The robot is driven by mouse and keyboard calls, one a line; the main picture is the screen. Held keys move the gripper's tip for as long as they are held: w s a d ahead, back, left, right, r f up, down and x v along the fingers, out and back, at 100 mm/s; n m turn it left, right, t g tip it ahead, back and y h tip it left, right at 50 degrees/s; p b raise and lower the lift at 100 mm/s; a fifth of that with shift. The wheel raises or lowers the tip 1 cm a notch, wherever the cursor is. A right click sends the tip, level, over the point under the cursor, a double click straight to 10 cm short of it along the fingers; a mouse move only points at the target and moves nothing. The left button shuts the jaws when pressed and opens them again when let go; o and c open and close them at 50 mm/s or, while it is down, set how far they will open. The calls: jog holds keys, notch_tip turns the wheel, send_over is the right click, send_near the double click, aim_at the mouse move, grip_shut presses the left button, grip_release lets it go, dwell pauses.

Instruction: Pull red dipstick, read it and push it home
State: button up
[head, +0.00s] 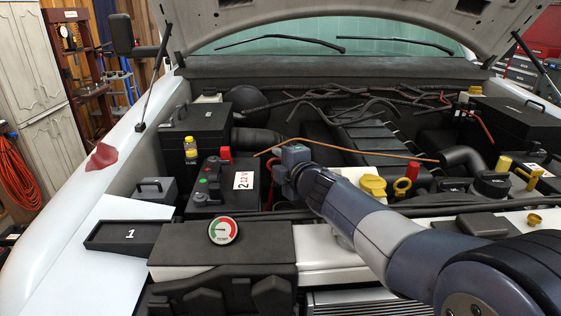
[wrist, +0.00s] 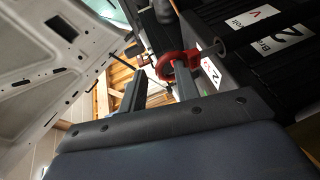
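In the wrist view my gripper (wrist: 155,88) shows two grey fingers spread apart. I see nothing clamped between the fingers.
A gauge (head: 223,230) with red and green zones sits on the front cover. A black tray (head: 130,235) marked 1 lies left. Yellow caps (head: 373,185) stand right of the arm. A thin orange-brown line (head: 350,150) crosses behind my gripper. The raised hood (head: 300,12) is overhead.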

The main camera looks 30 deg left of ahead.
jog(key=shift+c, duration=0.4)
grip_shut()
